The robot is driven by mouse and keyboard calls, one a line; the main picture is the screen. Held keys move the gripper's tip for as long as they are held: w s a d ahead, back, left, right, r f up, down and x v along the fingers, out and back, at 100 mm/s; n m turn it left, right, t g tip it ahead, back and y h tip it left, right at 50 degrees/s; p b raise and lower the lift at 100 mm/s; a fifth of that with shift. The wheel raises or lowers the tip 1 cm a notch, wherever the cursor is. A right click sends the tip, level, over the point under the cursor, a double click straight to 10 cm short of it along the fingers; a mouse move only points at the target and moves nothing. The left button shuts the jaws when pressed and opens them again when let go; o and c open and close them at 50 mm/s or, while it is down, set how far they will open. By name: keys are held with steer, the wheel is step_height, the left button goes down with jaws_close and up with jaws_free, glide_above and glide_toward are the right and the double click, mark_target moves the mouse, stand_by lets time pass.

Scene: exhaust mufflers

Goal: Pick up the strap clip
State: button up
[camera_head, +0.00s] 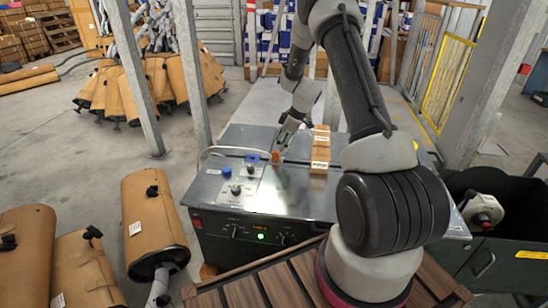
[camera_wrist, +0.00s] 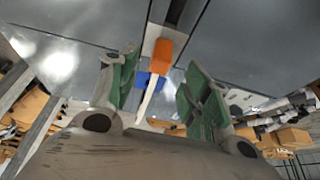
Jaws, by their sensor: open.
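A small orange piece (camera_head: 276,157), which may be the strap clip, stands on the grey metal worktop (camera_head: 300,205). In the wrist view the orange piece (camera_wrist: 164,53) shows ahead between my fingers, with a pale strip and a blue part (camera_wrist: 150,80) near it. I cannot tell whether these are joined. My gripper (camera_head: 281,144) is above the worktop, close to the orange piece. In the wrist view my gripper (camera_wrist: 161,66) has its two green-padded fingers apart, with nothing clasped between them.
A cardboard box (camera_head: 320,152) stands right of the gripper. A blue round cap (camera_head: 252,158) and a pale panel with knobs (camera_head: 239,188) lie left. A dark bin (camera_head: 500,245) holds a muffler at right. Brown mufflers (camera_head: 150,220) stand at left. The front worktop is clear.

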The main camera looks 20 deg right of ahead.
mark_target(276, 157)
steer(key=x, duration=0.4)
steer(key=shift+w+a+f, duration=0.15)
steer(key=shift+a+f, duration=0.1)
steer(key=shift+f, duration=0.05)
steer(key=shift+c, duration=0.4)
steer(key=c, duration=0.9)
steer(key=shift+c, duration=0.2)
